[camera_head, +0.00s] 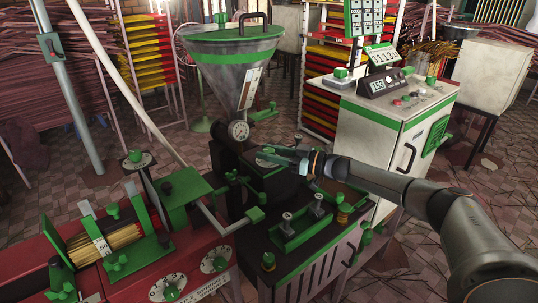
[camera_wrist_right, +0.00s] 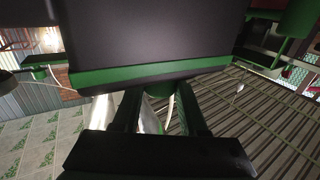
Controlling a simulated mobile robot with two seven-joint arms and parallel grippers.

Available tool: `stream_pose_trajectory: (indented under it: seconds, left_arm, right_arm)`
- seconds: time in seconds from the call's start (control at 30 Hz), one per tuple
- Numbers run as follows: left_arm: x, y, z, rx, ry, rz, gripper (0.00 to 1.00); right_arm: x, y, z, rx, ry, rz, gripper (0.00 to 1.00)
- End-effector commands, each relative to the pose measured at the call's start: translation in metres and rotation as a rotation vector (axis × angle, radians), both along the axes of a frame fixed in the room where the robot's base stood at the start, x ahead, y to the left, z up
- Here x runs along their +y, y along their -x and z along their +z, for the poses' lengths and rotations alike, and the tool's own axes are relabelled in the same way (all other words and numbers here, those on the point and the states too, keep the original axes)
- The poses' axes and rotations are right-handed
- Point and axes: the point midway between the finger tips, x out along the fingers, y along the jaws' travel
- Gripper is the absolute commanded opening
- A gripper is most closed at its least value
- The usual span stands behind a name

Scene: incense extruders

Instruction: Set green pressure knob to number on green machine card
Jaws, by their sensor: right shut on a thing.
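The green machine has a clear hopper (camera_head: 232,75) with a green lid above a dark body. A pale card (camera_head: 249,90) is fixed on the hopper's side; its writing is too small to read. My right gripper (camera_head: 276,156) reaches in from the right to a round dial (camera_head: 262,163) on top of the black housing. It is shut on the green knob (camera_wrist_right: 158,89), which shows between the two fingers in the wrist view. The gripper hides most of the knob and part of the dial in the head view, so its setting cannot be read. My left gripper is not in view.
A green tray with small levers (camera_head: 302,222) stands in front of my right arm. A white cabinet (camera_head: 385,112) with a display stands behind it. A red bench (camera_head: 130,275) with more knobs fills the lower left.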

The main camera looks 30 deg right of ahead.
Motion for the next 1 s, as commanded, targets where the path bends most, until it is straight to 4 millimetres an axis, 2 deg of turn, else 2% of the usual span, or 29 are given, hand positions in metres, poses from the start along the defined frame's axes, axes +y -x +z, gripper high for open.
stream_pose_trajectory:
  seconds: [0.47,0.5,0.77,1.0]
  left_arm:
    - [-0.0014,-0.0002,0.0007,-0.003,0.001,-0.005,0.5]
    - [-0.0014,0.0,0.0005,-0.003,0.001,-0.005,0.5]
    - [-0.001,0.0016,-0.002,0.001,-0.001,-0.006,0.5]
    - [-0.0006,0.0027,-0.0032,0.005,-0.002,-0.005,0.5]
  right_arm:
    - [-0.0007,-0.0009,0.0023,-0.004,-0.003,0.011,0.0]
    - [-0.0007,-0.0009,0.0024,-0.004,-0.003,0.011,0.43]
    - [-0.0001,-0.0006,0.0014,-0.002,-0.002,0.013,0.72]
    - [-0.0001,0.0,0.0006,-0.002,-0.001,0.014,0.72]
